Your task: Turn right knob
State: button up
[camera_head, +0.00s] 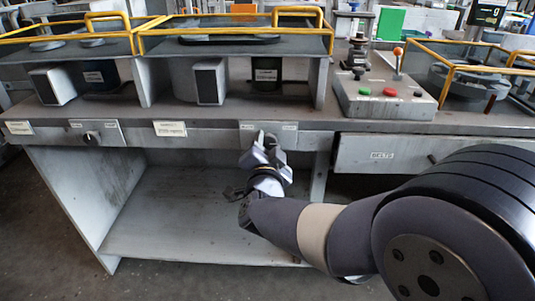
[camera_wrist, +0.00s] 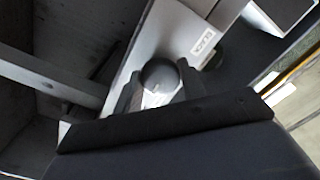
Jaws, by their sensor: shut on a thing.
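The right knob (camera_wrist: 158,74) is round and dark grey, with a pale mark on its face, and it shows in the wrist view between my two fingers. My gripper (camera_head: 265,143) is at the right-hand panel plate on the bench's front edge, shut on this knob. The fingers also show in the wrist view (camera_wrist: 160,88), one on each side of the knob. In the head view my gripper hides the right knob.
The left knob (camera_head: 91,137) sits on its own plate to the left. Under the bench is an open shelf (camera_head: 180,225). A drawer labelled DELTS (camera_head: 400,155) is at the right. A control box (camera_head: 385,98) with buttons and an orange-tipped lever stands on the bench.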

jog(key=shift+m+b, duration=0.55)
jog(key=shift+m, duration=0.25)
jog(key=o, duration=1)
jog(key=shift+c, duration=0.2)
jog(key=shift+s, duration=0.1)
jog(key=s+p, duration=0.2)
jog(key=s, duration=0.8)
jog(key=shift+s+a, duration=0.15)
jog(key=shift+s, duration=0.15)
